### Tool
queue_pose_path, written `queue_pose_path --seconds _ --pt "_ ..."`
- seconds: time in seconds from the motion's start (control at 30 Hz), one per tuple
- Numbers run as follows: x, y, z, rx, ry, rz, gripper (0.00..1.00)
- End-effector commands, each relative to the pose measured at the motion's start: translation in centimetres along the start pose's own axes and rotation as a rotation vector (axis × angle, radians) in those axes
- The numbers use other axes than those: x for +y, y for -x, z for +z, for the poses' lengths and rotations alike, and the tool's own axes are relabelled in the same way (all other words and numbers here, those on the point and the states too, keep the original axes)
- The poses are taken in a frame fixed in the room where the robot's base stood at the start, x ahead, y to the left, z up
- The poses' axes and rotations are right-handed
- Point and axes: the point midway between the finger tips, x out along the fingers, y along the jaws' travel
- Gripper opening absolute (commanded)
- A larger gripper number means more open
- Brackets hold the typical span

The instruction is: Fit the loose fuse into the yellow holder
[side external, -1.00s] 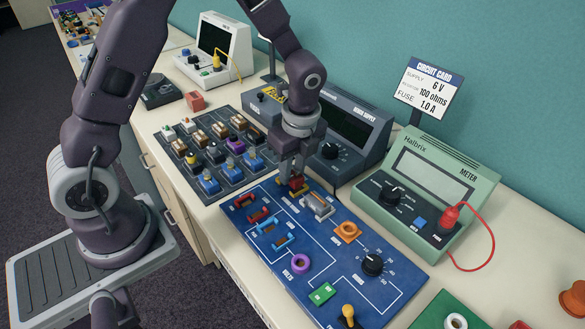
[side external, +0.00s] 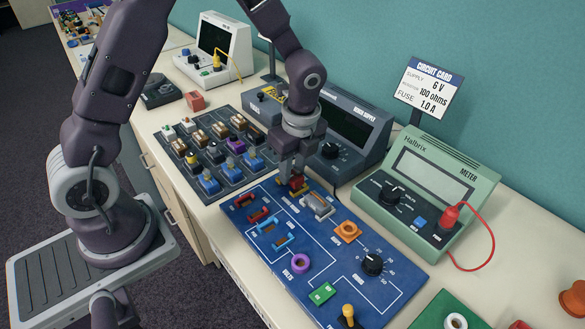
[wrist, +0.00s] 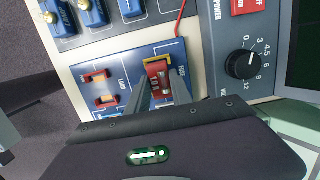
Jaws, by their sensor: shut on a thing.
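The fuse (wrist: 157,71) is red with a pale marking on its body. In the wrist view it lies at the yellow holder (wrist: 153,61), whose edge shows around it. In the side view the red fuse (side external: 296,182) shows under my fingertips, over the yellow holder (side external: 299,194) at the upper end of the blue board. My gripper (side external: 292,178) points down and is shut on the fuse. The fingers hide part of both, so I cannot tell whether the fuse is fully seated.
The blue board (side external: 333,277) carries red and blue links, a grey part (side external: 318,205) close beside the holder, and a black dial (side external: 372,264). A dark parts tray (side external: 197,188) lies left. The power supply (side external: 352,163) stands close behind my gripper, the green meter (side external: 427,187) to the right.

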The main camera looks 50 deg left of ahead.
Motion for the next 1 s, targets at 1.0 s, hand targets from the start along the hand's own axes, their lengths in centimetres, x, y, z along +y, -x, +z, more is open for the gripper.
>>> queue_pose_path --seconds 1.0 --pt "0.0 -1.2 -0.2 0.0 -0.001 0.0 0.0"
